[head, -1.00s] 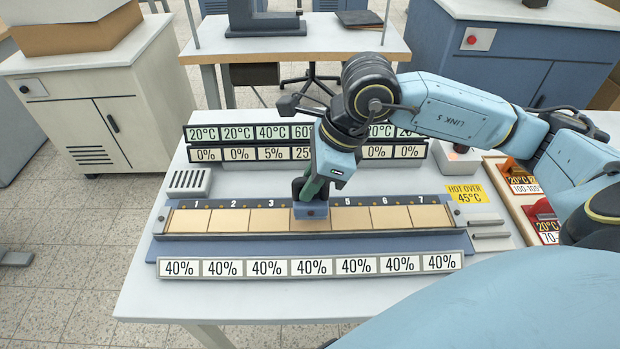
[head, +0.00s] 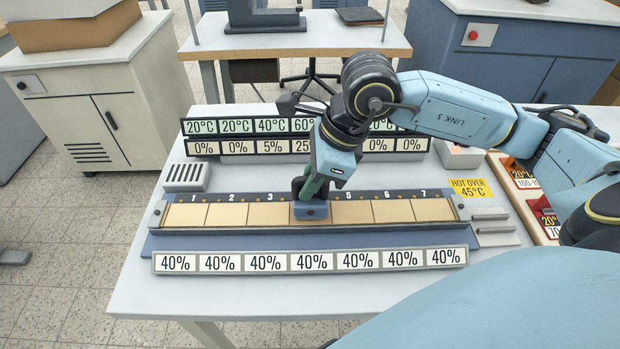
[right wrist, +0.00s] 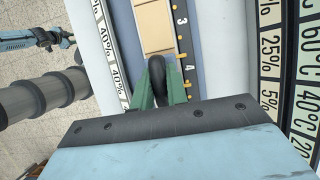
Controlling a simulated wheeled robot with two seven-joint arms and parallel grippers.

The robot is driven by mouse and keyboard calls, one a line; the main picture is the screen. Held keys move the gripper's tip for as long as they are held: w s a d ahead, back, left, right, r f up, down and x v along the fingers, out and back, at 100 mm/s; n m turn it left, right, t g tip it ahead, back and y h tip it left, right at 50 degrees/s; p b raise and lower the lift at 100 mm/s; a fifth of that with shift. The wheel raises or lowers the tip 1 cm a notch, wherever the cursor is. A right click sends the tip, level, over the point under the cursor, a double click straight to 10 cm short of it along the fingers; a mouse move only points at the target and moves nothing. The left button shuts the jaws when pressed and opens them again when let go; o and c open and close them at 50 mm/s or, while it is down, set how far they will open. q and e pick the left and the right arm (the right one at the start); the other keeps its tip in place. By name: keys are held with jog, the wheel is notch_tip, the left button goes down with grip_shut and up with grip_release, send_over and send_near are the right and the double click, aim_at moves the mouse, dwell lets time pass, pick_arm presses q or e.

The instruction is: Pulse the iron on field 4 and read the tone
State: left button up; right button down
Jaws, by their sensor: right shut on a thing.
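My right gripper (head: 308,190) is shut on the dark handle of the iron, between its green fingers. The iron (head: 311,211) is a small blue block sitting over field 4 of the numbered strip (head: 205,234). It covers most of that field, so its tone is hidden. The visible fields, such as field 5 (head: 352,212), are plain tan. In the right wrist view, the iron's dark round handle (right wrist: 157,72) shows between the fingers. A small light blue and dark part at that view's upper left may be my left gripper; its jaws cannot be made out.
A front row of labels (head: 310,262) reads 40% throughout. Two back rows (head: 230,148) show temperatures and percentages, partly hidden by my arm. A slotted grey block (head: 187,177) stands left, a yellow "HOT OVER 45°C" sign (head: 470,188) right, beside a tray (head: 510,200) of labelled items.

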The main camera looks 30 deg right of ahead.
jog(key=shift+f+b, duration=0.3)
jog(key=shift+b, duration=0.05)
dwell(1.0)
jog(key=shift+d+f+b, duration=0.1)
jog(key=shift+f+b, duration=0.1)
jog(key=shift+b, duration=0.15)
dwell(0.7)
jog(key=shift+r, duration=0.1)
notch_tip(320, 180, up, 2)
jog(key=shift+r+p, duration=0.1)
jog(key=shift+p, duration=0.6)
jog(key=shift+r+p, duration=0.7)
jog(key=shift+r, duration=0.55)
